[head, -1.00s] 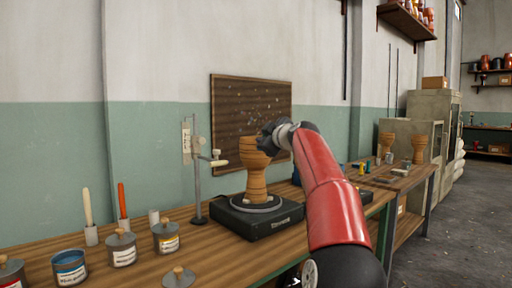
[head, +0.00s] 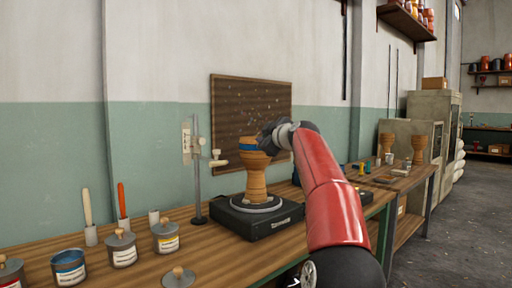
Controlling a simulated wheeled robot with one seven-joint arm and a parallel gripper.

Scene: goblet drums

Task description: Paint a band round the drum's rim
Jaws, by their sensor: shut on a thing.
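The tan goblet drum (head: 256,180) stands upright on a round turntable plate on a black base (head: 260,223). A blue band (head: 247,143) shows on its rim, with bare tan clay above it. My black gripper (head: 268,138) is at the right side of the rim, covering part of it. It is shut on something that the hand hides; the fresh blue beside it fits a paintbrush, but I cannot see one. An open tin of blue paint (head: 69,268) stands at the lower left, its knobbed lid (head: 178,278) apparently lying near it.
A metal stand (head: 198,175) with a side arm stands just left of the drum. Lidded tins (head: 122,250) and holders with a cream-handled (head: 87,207) and a red-handled tool (head: 121,200) are at left. More drums stand at right.

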